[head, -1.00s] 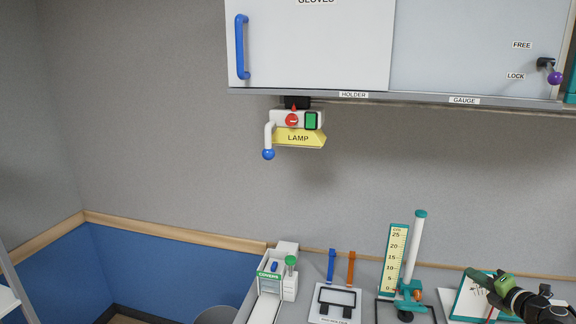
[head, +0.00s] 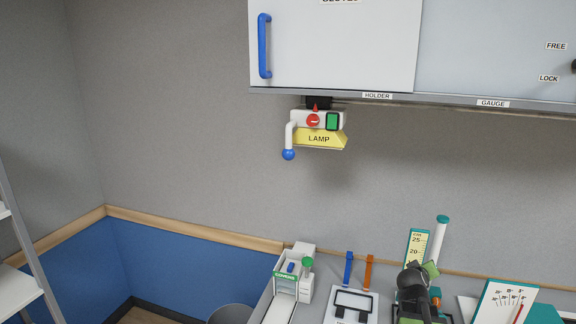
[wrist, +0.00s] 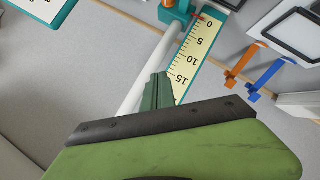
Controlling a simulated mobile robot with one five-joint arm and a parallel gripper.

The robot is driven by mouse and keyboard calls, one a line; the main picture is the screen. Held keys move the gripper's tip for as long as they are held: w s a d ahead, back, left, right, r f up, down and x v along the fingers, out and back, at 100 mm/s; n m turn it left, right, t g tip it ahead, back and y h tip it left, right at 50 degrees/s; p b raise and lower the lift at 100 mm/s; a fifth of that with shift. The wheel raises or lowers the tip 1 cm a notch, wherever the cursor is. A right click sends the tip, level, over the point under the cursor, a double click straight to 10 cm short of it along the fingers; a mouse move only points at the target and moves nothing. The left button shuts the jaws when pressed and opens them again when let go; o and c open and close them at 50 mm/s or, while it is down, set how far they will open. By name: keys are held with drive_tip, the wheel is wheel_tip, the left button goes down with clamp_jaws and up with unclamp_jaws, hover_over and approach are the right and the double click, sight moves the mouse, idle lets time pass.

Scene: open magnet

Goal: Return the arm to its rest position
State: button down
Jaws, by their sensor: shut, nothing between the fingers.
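My gripper (wrist: 157,92) is shut and empty in the wrist view, its green fingertips together. It appears over the gauge's yellow scale (wrist: 190,52) and white post (wrist: 150,68); I cannot tell how far apart they are. In the head view my dark arm with green parts (head: 418,285) stands in front of the gauge (head: 417,243) and hides its lower part. The gripper tips cannot be made out clearly there.
A covers dispenser (head: 293,275), a framed plate (head: 351,305) and blue (head: 348,268) and orange (head: 368,270) straps are left of my arm. A chart board (head: 505,302) is at right. The lamp (head: 318,138) hangs under the cabinet (head: 335,45). A shelf (head: 18,290) is far left.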

drive_tip(key=s+a+f+g+y, duration=0.3)
drive_tip(key=s+a+f, duration=0.1)
drive_tip(key=a, duration=0.7)
drive_tip(key=s+a+f+m+g+y, duration=0.15)
drive_tip(key=s+a+f, duration=0.25)
drive_tip(key=a, duration=0.7)
drive_tip(key=s+a+f+n+g+y, duration=0.1)
drive_tip(key=s+a+f+g+y, duration=0.3)
drive_tip(key=a, duration=0.6)
wheel_tip(320, 180, down, 17)
drive_tip(key=s+b, duration=0.2)
drive_tip(key=b, duration=1.5)
drive_tip(key=shift+s+a+f+m, duration=0.15)
drive_tip(key=shift+a+f+m, duration=0.05)
drive_tip(key=shift+m, duration=0.15)
drive_tip(key=shift+g, duration=0.25)
